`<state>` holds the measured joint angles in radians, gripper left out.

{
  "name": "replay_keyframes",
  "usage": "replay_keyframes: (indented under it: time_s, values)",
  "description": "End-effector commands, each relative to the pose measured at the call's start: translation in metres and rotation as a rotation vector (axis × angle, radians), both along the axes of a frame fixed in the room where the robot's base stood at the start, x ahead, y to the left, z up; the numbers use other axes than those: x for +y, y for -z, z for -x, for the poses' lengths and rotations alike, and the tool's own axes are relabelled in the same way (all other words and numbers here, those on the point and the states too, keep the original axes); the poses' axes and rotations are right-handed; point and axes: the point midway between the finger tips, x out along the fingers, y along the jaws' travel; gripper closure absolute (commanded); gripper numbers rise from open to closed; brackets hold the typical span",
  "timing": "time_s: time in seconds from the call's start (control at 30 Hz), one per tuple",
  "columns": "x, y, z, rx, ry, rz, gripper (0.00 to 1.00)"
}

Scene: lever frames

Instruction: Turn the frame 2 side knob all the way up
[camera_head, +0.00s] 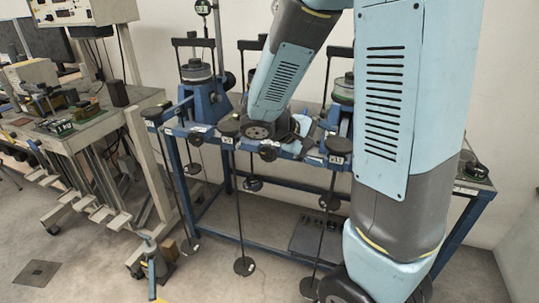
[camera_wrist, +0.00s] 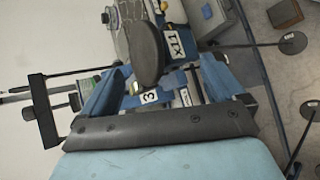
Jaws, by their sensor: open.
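Frame 2 is the middle lever frame; its black top crossbar (camera_head: 250,45) shows beside my forearm in the head view. My arm covers most of its body, and I cannot make out its side knob or that knob's position. My gripper's hand (camera_wrist: 160,130) shows in the wrist view as a dark bolted bar on a light blue body. I see nothing held.
Frame 1 (camera_head: 197,75) stands left and frame 3 (camera_head: 342,92) right on the blue bench. In the wrist view a dark round disc (camera_wrist: 148,60) with a label is close ahead of the hand. Weight rods hang below the front beam. An instrument table (camera_head: 70,135) is at the left.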

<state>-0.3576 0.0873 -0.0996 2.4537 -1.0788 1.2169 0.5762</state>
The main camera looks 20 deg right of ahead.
Motion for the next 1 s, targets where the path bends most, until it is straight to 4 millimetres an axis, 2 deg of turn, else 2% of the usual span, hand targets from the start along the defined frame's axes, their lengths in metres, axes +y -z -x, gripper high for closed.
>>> replay_keyframes:
  time_s: [0.27,0.47,0.6,0.8,1.0]
  values:
    - [0.018,0.032,-0.053,0.035,-0.205,0.257,0.04]
    - [0.045,0.063,-0.092,0.030,-0.397,0.419,0.04]
    - [0.071,0.090,-0.117,0.015,-0.552,0.511,0.04]
    - [0.110,0.130,-0.141,-0.012,-0.766,0.598,0.04]
    - [0.135,0.157,-0.150,-0.032,-0.898,0.629,0.04]
